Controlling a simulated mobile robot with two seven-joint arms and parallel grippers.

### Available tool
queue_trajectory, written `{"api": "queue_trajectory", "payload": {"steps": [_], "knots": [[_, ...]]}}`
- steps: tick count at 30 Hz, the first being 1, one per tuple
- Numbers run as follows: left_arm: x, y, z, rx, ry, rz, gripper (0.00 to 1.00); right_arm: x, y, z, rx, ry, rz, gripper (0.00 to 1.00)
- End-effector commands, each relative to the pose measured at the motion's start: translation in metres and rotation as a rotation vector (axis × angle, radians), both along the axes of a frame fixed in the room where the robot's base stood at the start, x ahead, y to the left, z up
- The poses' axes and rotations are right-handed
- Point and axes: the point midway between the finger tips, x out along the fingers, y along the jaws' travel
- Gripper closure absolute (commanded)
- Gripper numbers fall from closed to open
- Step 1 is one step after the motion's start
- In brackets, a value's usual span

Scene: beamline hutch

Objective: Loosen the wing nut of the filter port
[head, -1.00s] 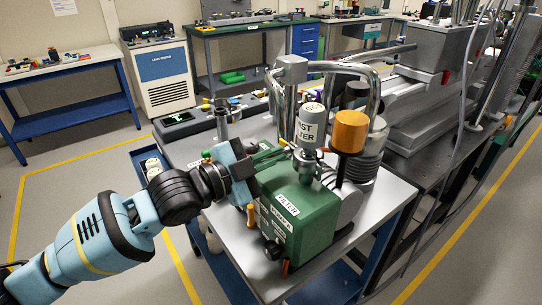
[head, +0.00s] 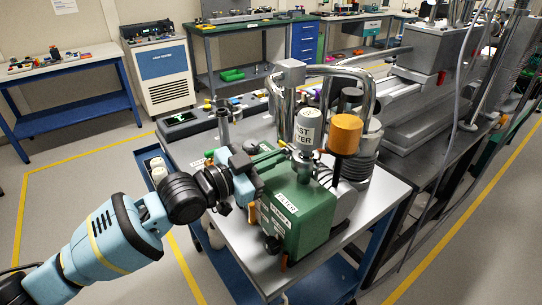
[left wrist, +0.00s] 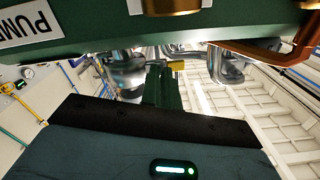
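The dust filter (head: 308,128), a grey-white labelled canister, stands above the green pump box (head: 305,218) on the cart. A small brass-yellow part (head: 283,143), probably the wing nut, shows beside its port; in the left wrist view a yellow part (left wrist: 177,65) is at the fingertips. My left gripper (head: 280,154) reaches in from the left over the pump box, with its dark green fingers close to the port. The fingers (left wrist: 160,85) look close together in the left wrist view. Whether they touch or grip the yellow part is unclear. My right gripper is not in view.
An orange-capped cylinder (head: 346,134) and bent chrome pipes (head: 325,71) crowd the port's right and back. The pump's PUMP label (left wrist: 27,27) and green side pass close above the left wrist camera. The cart top (head: 386,190) is bare at the right.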

Motion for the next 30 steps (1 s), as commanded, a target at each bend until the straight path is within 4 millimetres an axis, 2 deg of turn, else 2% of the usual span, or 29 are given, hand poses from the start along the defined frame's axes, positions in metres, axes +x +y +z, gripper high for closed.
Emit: {"api": "queue_trajectory", "payload": {"steps": [12,29,30], "knots": [[-0.0009,-0.0009,-0.0004,-0.122,0.169,0.000,1.00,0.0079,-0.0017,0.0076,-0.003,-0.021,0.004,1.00],[-0.0010,-0.0011,-0.0015,-0.141,0.198,0.000,1.00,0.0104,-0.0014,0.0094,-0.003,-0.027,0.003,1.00],[-0.0010,-0.0011,-0.0015,-0.141,0.198,0.000,0.94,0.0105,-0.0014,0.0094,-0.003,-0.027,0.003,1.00]]}}
